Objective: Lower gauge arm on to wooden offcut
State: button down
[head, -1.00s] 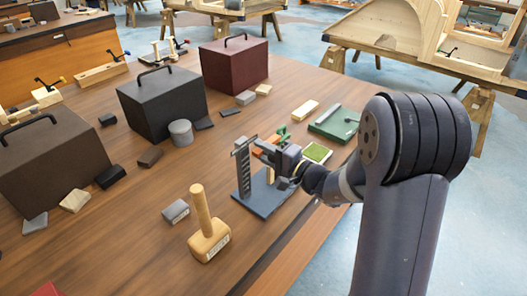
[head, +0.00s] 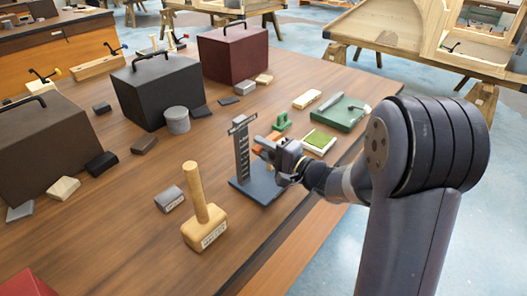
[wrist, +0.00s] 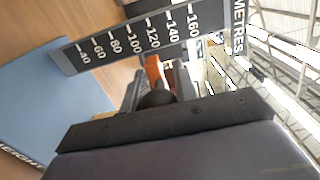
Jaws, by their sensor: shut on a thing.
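The height gauge stands on the bench with a dark upright column (head: 242,155) and a flat blue-grey base (head: 256,186). In the wrist view the column's scale (wrist: 135,38) crosses the top, with white marks from 40 to 160, and the base (wrist: 50,95) shows blue at left. My gripper (head: 264,147) is beside the column, above the base, and is shut on the gauge arm, which is mostly hidden by the jaws. A dark rounded part shows at the gripper in the wrist view. I cannot make out the wooden offcut; my gripper may hide it.
A mallet (head: 205,228) and a small grey block (head: 169,199) stand left of the gauge. A green clamp-like tool (head: 281,122), a green-topped pad (head: 319,140) and a green case (head: 350,116) lie behind and right. Large boxes (head: 155,93) stand further back.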

jog(key=shift+f+b, duration=1.65)
jog(key=shift+b, duration=0.15)
jog(key=c, duration=1.1)
grip_release()
jog(key=shift+s+d, duration=0.1)
jog(key=b+v, duration=0.1)
jog(key=v, duration=0.9)
jog(key=shift+s+d+b, duration=0.25)
jog(key=shift+b, duration=0.1)
